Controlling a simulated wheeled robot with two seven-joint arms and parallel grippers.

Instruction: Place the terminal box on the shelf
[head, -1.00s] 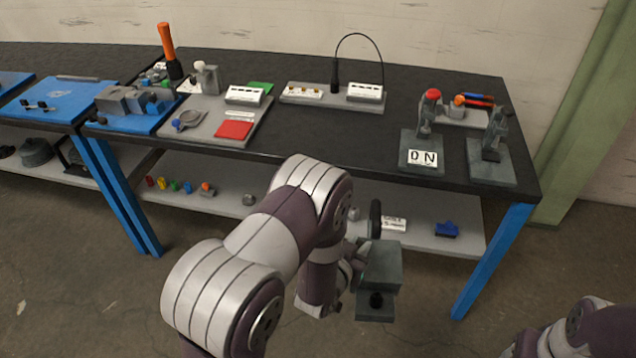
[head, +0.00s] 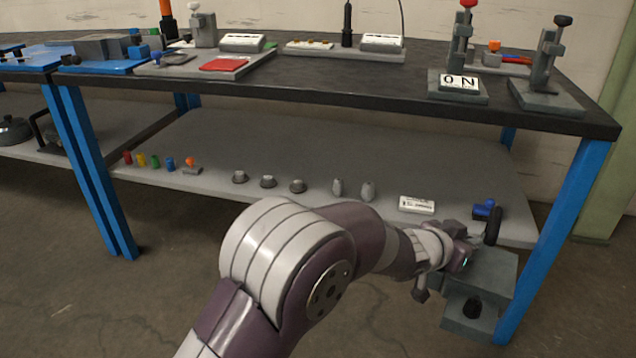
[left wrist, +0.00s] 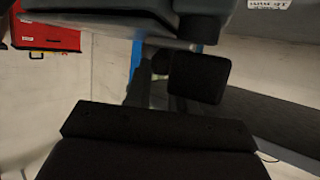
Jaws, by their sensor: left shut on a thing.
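The terminal box (head: 487,272) is a grey-green block with a black knob on its lower front. A black rounded piece rises beside its top. My left gripper (head: 466,246) is shut on the box at its upper left side and holds it in the air, in front of the right end of the lower shelf (head: 330,150) in the picture. The box hides part of the right table leg. In the left wrist view a dark finger part (left wrist: 200,78) and a grey body along the top fill much of the picture; the grip itself is unclear. My right gripper is out of view.
Along the shelf's front stand several small grey knobs (head: 297,186), coloured pegs (head: 155,162), a white labelled block (head: 416,205) and a blue part (head: 487,208). The shelf behind them is clear. A blue table leg (head: 550,235) stands at the right; the dark tabletop (head: 350,82) overhangs the shelf.

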